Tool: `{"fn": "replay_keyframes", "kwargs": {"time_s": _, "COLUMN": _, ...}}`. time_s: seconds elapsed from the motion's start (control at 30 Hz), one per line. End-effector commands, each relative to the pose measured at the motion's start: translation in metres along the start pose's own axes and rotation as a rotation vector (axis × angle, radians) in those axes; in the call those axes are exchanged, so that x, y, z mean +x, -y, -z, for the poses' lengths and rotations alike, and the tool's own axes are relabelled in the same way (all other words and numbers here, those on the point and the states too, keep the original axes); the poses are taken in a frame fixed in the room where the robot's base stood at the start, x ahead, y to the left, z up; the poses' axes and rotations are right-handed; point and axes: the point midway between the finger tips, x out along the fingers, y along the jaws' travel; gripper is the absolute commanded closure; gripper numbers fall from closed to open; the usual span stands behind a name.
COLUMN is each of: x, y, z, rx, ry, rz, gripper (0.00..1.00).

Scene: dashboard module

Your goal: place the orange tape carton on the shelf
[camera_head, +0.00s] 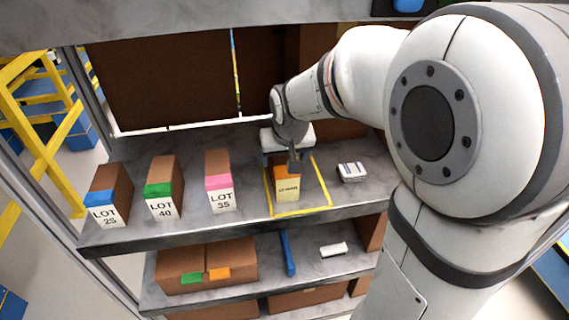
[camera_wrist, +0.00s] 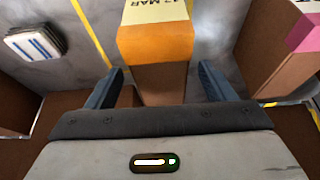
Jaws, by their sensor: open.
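The orange tape carton (camera_head: 287,188) stands upright on the upper grey shelf (camera_head: 245,207), inside a yellow taped outline (camera_head: 327,192). The fingers are open, with a gap visible on both sides of the carton.
Cartons with pink (camera_head: 219,181), green (camera_head: 164,188) and blue (camera_head: 108,195) tape stand in a row to the left. A small white packet (camera_head: 352,171) lies to the right. A lower shelf holds brown cartons (camera_head: 206,265) and a blue strip (camera_head: 287,253). Brown panels close the back.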

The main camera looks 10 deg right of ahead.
Motion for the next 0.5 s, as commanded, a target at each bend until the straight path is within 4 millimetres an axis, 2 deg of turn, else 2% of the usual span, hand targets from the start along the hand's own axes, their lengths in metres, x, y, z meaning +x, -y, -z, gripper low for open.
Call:
{"fn": "replay_keyframes", "kwargs": {"time_s": 0.03, "x": -0.012, "y": 0.0, "z": 0.001, "rx": 0.0, "ry": -0.008, "rz": 0.001, "gripper": 0.24}}
{"fn": "replay_keyframes", "kwargs": {"time_s": 0.2, "x": -0.046, "y": 0.0, "z": 0.0, "rx": 0.0, "ry": -0.005, "rz": 0.001, "gripper": 0.24}}
{"fn": "replay_keyframes", "kwargs": {"time_s": 0.43, "x": -0.071, "y": 0.0, "z": -0.001, "rx": 0.001, "ry": -0.001, "rz": 0.001, "gripper": 0.24}}
{"fn": "replay_keyframes", "kwargs": {"time_s": 0.5, "x": -0.076, "y": -0.003, "z": -0.009, "rx": 0.002, "ry": 0.005, "rz": -0.001, "gripper": 0.24}}
